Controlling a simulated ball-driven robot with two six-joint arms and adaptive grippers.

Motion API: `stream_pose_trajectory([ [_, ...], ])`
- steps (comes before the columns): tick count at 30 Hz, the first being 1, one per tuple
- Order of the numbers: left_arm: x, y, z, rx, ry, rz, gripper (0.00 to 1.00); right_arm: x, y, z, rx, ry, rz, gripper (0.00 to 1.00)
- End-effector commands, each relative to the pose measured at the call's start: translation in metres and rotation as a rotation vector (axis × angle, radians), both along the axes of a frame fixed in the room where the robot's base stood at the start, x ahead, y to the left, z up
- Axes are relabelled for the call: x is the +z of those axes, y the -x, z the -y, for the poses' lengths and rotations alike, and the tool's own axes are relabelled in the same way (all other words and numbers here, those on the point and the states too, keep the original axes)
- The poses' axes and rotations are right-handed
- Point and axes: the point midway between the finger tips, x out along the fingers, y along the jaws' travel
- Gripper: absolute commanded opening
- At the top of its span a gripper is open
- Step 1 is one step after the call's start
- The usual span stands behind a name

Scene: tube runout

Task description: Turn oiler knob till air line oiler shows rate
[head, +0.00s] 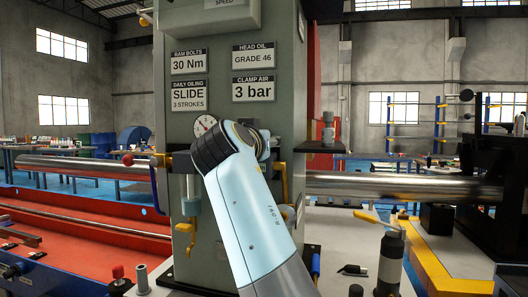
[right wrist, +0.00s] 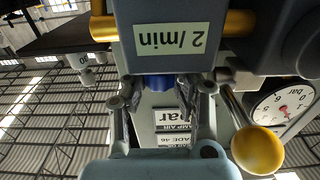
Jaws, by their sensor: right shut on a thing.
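The air line oiler is a grey block (right wrist: 215,55) in the right wrist view, which shows it upside down. A white label on it reads "2 /min" (right wrist: 172,39). The blue oiler knob (right wrist: 158,82) sticks out of the block, between the fingers of my right gripper (right wrist: 164,92), which is shut on it. My left gripper is in neither view.
A pressure gauge (head: 204,125) sits left of my arm; it also shows in the right wrist view (right wrist: 285,106), beside a yellow ball (right wrist: 258,150). Signs on the grey column (head: 222,88) include "CLAMP AIR 3 bar" (head: 254,88). A long steel tube (head: 400,186) runs across the scene.

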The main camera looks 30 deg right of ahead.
Motion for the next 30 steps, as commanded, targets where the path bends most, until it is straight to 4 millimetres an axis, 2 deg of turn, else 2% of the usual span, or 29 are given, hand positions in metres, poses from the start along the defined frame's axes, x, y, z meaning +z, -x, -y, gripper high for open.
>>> stream_pose_trajectory([
  [13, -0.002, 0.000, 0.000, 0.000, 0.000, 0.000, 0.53, -0.003, 0.000, 0.000, -0.009, -0.005, -0.007, 0.00],
  [14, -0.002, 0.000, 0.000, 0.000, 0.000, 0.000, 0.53, -0.003, 0.000, 0.000, -0.009, -0.005, -0.007, 0.28],
  [16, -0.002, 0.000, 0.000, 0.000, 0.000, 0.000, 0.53, -0.003, 0.000, 0.000, -0.009, -0.004, -0.006, 0.37],
  [25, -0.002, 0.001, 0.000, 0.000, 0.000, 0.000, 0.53, 0.001, 0.000, 0.000, -0.009, -0.002, -0.002, 0.37],
  [30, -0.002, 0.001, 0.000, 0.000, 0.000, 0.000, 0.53, 0.025, 0.000, 0.000, -0.008, -0.003, 0.003, 0.37],
])
